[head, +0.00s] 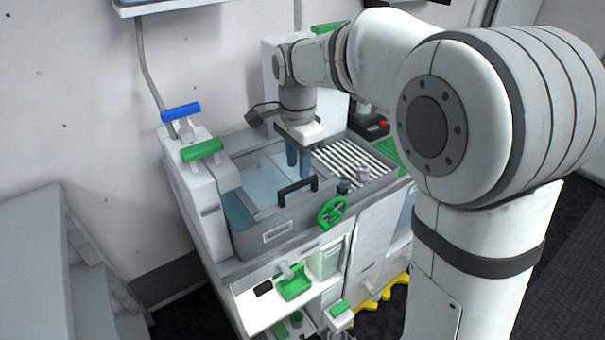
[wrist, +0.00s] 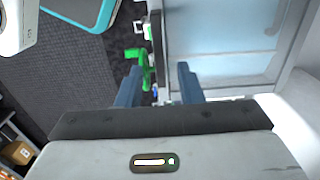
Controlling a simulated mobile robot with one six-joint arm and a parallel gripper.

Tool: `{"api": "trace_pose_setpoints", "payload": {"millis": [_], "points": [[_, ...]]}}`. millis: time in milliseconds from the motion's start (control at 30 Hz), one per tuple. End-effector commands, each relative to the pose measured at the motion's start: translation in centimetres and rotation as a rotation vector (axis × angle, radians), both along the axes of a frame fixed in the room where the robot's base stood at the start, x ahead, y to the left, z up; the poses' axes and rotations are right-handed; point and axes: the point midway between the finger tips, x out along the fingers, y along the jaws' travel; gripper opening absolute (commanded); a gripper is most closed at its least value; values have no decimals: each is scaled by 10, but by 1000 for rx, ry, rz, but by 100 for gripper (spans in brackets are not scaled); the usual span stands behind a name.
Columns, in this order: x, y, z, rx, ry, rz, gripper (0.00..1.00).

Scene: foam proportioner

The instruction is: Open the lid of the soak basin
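The soak basin (head: 277,236) is a grey trough set into the top of the white unit in the head view. A pale blue see-through lid panel (head: 258,182) appears to cover part of it. A black bar handle (head: 298,186) stands near the basin's front edge. My gripper (head: 299,172) points down over the basin, just behind the handle as seen here.
A green handwheel (head: 331,212) and a small dark knob (head: 344,186) sit right of the handle. A white-barred rack (head: 350,160) lies to the right. Blue (head: 181,111) and green (head: 202,150) levers rise at the left. An open lit shelf (head: 290,285) is below.

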Motion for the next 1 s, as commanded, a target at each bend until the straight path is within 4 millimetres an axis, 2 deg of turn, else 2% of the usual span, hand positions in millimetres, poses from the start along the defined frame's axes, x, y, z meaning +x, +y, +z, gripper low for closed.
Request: {"api": "trace_pose_setpoints", "payload": {"millis": [100,233,600,1000], "points": [[-1,0,-20,-1,3,1,34],[0,0,-34,-1,1,2,34],[-1,0,-42,1,-1,3,34],[-1,1,-42,1,-2,4,2]]}}
